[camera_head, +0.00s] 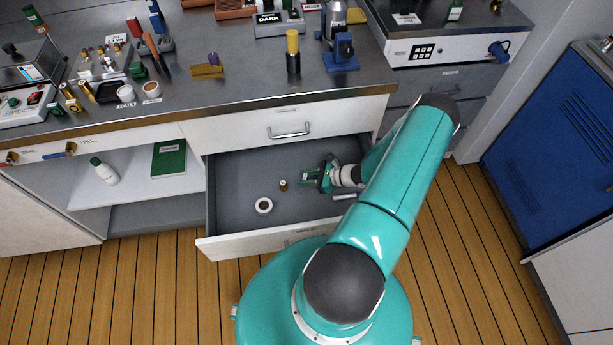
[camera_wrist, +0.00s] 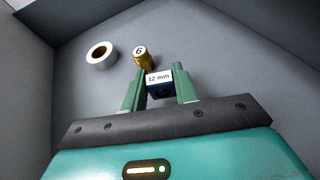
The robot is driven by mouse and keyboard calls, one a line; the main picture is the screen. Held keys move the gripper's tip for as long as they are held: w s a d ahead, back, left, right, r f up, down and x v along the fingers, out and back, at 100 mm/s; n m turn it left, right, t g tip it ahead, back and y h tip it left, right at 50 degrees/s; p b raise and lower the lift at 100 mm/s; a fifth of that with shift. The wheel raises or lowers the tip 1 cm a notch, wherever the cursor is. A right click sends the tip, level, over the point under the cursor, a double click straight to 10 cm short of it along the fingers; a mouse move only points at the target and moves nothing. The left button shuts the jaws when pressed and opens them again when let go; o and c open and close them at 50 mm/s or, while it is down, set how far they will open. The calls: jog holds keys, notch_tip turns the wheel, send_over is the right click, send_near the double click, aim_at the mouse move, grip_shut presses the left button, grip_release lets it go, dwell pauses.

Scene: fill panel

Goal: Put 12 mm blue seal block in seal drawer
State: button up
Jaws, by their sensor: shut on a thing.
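My gripper (camera_wrist: 160,88) is inside the open drawer, with its two green fingers shut on the blue block (camera_wrist: 159,91). The block has a white top label reading "12 mm" and a dark round mark on its near face. In the head view my gripper (camera_head: 309,178) is low over the floor of the open drawer (camera_head: 232,180), in its right half; the block is too small to make out there. I cannot tell whether the block touches the drawer floor.
A brass piece marked 6 (camera_wrist: 142,57) stands just beyond the block, and a white tape roll (camera_wrist: 100,53) lies further left. The drawer's left half is mostly clear. The steel counter (camera_head: 240,98) with many small items overhangs the drawer's back.

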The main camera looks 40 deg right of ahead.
jog(key=shift+f, duration=0.35)
jog(key=o, duration=0.9)
jog(key=shift+o, duration=0.2)
